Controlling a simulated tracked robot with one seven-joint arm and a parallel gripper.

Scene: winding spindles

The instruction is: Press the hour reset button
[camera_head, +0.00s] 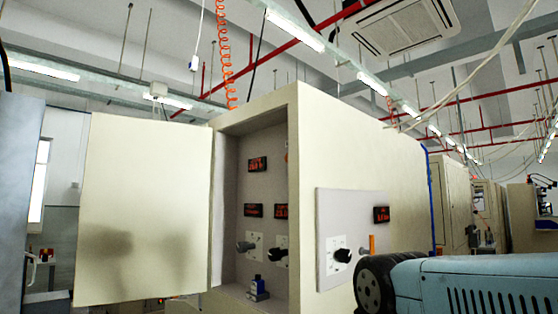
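I cannot pick out a part clearly marked as the hour reset button. A cream cabinet (385,140) stands in the middle with its door (145,205) swung open to the left. Inside, dark displays with red digits show, one higher up (257,164) and two below it (253,210). Under them are black rotary knobs (245,247) on white plates. On the cabinet's outer face, a grey panel (330,205) carries a small red display (381,214), a black knob (342,255) and an upright orange piece (372,243). The labels are too small to read. My gripper is not in view.
A blue item (258,288) sits on the cabinet's floor. A light blue body with a black ribbed round end (374,285) fills the lower right, covering the cabinet's lower edge. More cabinets (450,205) stand behind at right. A coiled orange cable (224,55) hangs above.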

